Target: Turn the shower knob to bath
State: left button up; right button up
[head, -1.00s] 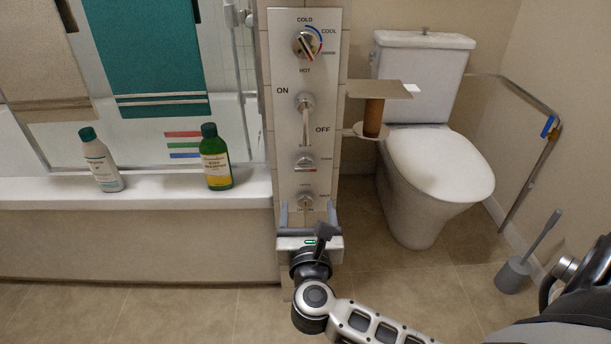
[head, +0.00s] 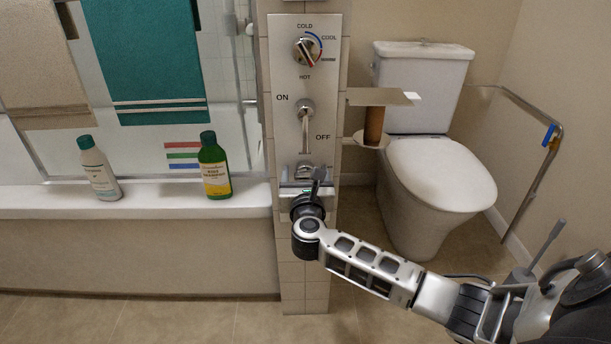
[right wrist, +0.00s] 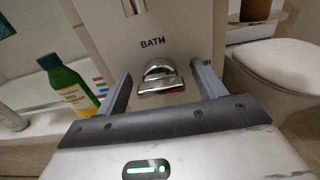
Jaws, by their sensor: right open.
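The shower knob (head: 304,170) is a small chrome knob on the tall metal panel (head: 329,75), below the ON/OFF lever (head: 305,128). In the right wrist view the knob (right wrist: 160,77) sits under the printed word BATH, with its flat bar lying roughly level. A small label at its right is partly covered by a finger. My right gripper (head: 305,185) is open in front of the panel. In the wrist view its fingers (right wrist: 161,72) stand on either side of the knob, with gaps on both sides. The lower knob is hidden behind my gripper. My left gripper is not in view.
A temperature knob (head: 306,51) is at the panel's top. A white bottle (head: 100,170) and a green bottle (head: 214,167) stand on the bathtub ledge (head: 240,196) at left. A paper holder (head: 380,97) juts out right of the panel, before the toilet (head: 440,180).

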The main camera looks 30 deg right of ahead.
jog(key=shift+c, duration=0.3)
jog(key=c, duration=0.9)
jog(key=shift+c, duration=0.2)
